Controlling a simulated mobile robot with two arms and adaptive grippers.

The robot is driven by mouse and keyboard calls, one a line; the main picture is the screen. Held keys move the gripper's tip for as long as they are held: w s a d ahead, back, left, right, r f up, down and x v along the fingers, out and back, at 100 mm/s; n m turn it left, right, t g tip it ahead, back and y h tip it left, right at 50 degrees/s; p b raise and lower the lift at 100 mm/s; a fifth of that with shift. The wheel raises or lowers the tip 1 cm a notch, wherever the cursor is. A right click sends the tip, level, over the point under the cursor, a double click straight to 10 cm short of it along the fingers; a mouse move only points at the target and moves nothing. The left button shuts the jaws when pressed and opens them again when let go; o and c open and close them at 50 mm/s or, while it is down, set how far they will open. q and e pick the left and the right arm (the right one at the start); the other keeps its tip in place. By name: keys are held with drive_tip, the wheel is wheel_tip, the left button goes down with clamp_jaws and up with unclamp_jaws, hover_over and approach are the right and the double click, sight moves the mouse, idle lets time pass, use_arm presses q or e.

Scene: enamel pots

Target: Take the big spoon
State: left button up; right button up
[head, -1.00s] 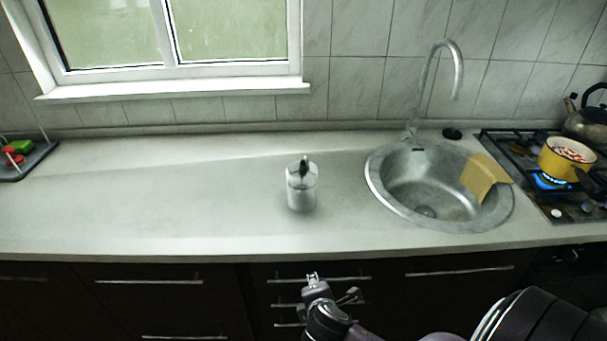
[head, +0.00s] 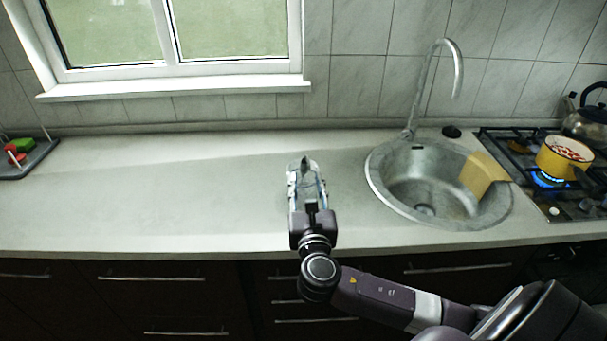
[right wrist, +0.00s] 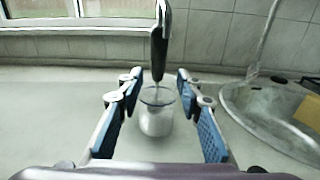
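A spoon with a dark handle (right wrist: 161,38) stands upright in a pale glass or jar (right wrist: 156,118) on the worktop, seen in the right wrist view. In the head view the dark handle tip (head: 304,164) shows above my right gripper (head: 306,182), which mostly hides the jar. In the right wrist view, my right gripper (right wrist: 158,98) is open, with blue finger pads on both sides. The handle and jar are between the fingers in that picture, with gaps on each side. The spoon's bowl cannot be made out. My left gripper is not in view.
A dark tray (head: 35,160) is far left. The worktop left of the jar is clear.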

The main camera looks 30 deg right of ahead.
sight(304, 173)
drive_tip(key=shift+f+p+x, duration=0.2)
drive_tip(key=shift+p+x, duration=0.45)
drive_tip(key=shift+x, duration=2.15)
drive_tip(key=shift+a, duration=0.15)
drive_tip(key=shift+c, duration=0.6)
clamp_jaws()
